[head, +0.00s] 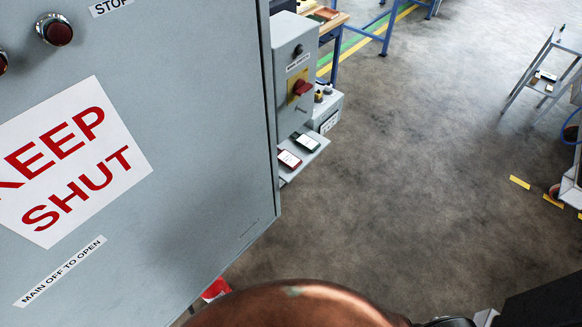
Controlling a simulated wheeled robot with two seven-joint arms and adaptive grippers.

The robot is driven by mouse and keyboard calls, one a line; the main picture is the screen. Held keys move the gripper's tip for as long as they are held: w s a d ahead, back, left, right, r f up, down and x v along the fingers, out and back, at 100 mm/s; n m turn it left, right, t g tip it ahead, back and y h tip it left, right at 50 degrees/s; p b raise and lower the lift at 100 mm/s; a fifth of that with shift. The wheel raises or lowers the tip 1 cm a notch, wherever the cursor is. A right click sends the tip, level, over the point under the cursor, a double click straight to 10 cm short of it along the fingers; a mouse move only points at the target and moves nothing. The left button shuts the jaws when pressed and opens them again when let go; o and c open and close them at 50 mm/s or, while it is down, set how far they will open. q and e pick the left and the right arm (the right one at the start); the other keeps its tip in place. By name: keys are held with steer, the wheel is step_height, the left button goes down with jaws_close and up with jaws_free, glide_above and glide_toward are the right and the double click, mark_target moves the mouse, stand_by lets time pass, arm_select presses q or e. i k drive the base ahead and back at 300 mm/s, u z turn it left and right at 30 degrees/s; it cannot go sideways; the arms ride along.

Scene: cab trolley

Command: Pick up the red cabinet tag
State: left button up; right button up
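A small red-edged tag with a pale face (289,159) lies on the narrow grey shelf (285,176) beside the cabinet, partly cut off at its left by the cabinet door. It looks like the red cabinet tag. A similar dark-edged tag (306,143) lies just behind and to the right of it on the same shelf. Neither of my grippers can be made out in the head view.
A large grey cabinet door (205,190) marked KEEP SHUT fills the left. A grey switch box with a red rotary handle (302,88) stands above the shelf. A stepladder (550,70) stands far right. The floor (410,170) between is open.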

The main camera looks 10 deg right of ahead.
mark_target(290, 161)
steer(key=u, duration=0.3)
steer(key=k, duration=0.25)
steer(key=z, duration=1.15)
steer(key=i, duration=1.15)
steer(key=u, duration=0.4)
